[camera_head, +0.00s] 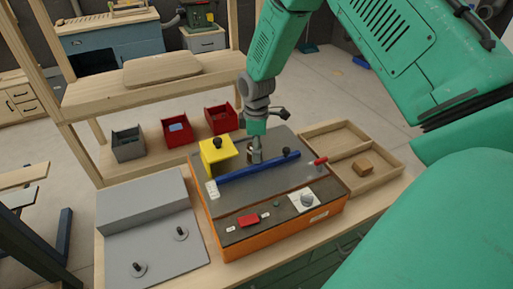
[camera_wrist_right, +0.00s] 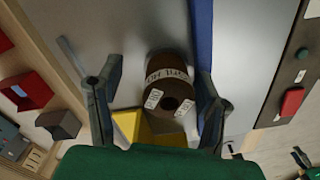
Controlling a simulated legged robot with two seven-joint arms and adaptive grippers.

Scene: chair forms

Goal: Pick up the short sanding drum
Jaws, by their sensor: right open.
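A brown sanding drum (camera_wrist_right: 167,85) with white labels, one seemingly reading P80, and a dark hole in its end shows in the right wrist view. It is over the machine's grey top (camera_wrist_right: 125,30), beside the blue fence (camera_wrist_right: 201,35). Whether it is the short drum I cannot tell. My right gripper (camera_wrist_right: 160,78) is open, with one finger on each side of the drum and a visible gap on the left. Contact on the right is unclear. In the head view my right gripper (camera_head: 255,153) is low over the machine and largely hides the drum. My left gripper is out of view.
The orange-based machine (camera_head: 270,239) carries a yellow guard (camera_head: 218,158) and the blue fence (camera_head: 245,170). A grey stand (camera_head: 140,222) with two pegs lies left. Small red and grey bins (camera_head: 129,150) stand behind.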

